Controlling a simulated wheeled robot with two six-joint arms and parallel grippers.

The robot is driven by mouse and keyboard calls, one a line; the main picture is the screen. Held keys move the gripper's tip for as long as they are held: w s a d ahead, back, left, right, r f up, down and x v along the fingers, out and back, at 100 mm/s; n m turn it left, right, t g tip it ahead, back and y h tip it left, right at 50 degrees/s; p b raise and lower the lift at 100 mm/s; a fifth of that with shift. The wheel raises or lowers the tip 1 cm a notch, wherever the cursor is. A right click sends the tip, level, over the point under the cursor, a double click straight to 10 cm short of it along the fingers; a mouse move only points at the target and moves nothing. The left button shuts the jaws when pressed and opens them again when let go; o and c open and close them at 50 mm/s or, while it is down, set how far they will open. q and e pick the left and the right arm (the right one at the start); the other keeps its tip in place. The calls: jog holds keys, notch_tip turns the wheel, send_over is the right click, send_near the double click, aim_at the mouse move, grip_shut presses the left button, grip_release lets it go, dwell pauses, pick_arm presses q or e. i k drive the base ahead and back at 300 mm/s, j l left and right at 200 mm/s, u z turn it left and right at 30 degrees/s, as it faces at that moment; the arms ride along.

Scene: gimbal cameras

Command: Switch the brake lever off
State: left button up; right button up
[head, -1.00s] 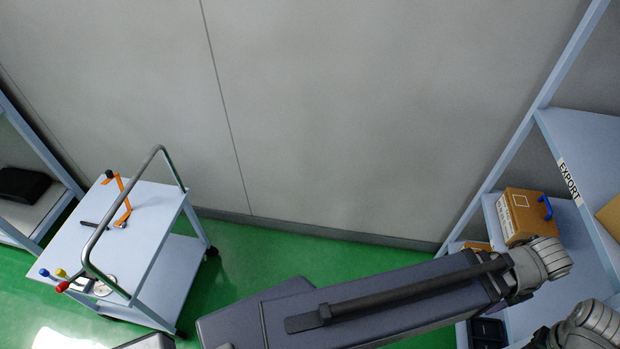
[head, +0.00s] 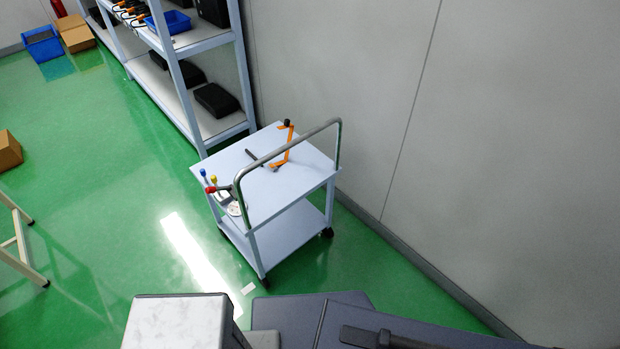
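A light grey-blue cart (head: 298,184) stands on the floor near the middle of the head view. A bent orange bar (head: 290,139) with a black knob stands at the far side of its top. A blue knob (head: 203,172), a yellow knob (head: 213,179) and a red knob (head: 210,190) sit at its left corner beside a pale disc (head: 236,209). I cannot tell which of these is the brake lever. A grey tubular handle (head: 340,140) arches over the cart's near side. Neither of my grippers is in view.
A shelf rack (head: 198,45) with black bins (head: 216,100) stands behind the cart, close to it. A grey wall (head: 480,160) runs along the right. Green floor (head: 110,215) is open to the left. Part of a pale frame (head: 18,240) shows at the left edge.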

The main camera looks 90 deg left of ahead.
aim_at(208, 190)
jog(key=u, duration=0.95)
jog(key=j+u, duration=0.1)
jog(key=u, duration=1.75)
jog(key=i+u, duration=0.1)
jog(key=u, duration=0.85)
